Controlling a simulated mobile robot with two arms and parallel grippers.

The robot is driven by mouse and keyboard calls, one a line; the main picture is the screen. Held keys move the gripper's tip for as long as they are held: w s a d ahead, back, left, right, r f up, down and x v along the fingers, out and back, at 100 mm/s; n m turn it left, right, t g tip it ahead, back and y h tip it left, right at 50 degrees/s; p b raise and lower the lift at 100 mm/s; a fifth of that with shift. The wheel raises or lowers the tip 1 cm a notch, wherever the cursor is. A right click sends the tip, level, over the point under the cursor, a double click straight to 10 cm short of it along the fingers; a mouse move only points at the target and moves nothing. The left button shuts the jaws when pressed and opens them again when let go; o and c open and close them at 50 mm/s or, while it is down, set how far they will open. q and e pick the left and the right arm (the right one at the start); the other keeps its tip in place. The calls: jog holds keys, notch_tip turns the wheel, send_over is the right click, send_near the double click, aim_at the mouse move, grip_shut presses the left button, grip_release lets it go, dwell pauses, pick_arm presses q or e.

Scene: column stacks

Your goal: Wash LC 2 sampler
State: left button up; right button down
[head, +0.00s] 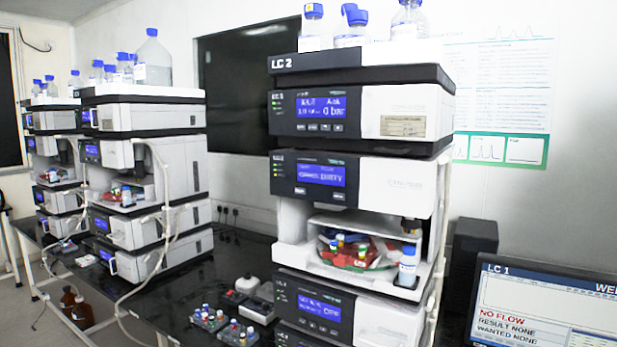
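The LC 2 stack (300,63) stands on the dark bench right of centre. Its sampler (415,178) is the second module down, and its blue display (321,173) appears to read "DIRTY". The sampler's bay is open in front and holds a red and green tray (372,262) with several coloured-cap vials. A small blue-capped bottle (407,270) stands upright at the bay's right front corner. Neither of my grippers is in view.
Other stacks (165,120) stand to the left. Vial racks (208,320) and small boxes (256,312) lie on the bench before LC 2. A monitor (545,315) headed "LC 1" reads "NO FLOW" at the right. Blue-capped bottles (408,22) top LC 2. Brown bottles (82,312) stand below the bench.

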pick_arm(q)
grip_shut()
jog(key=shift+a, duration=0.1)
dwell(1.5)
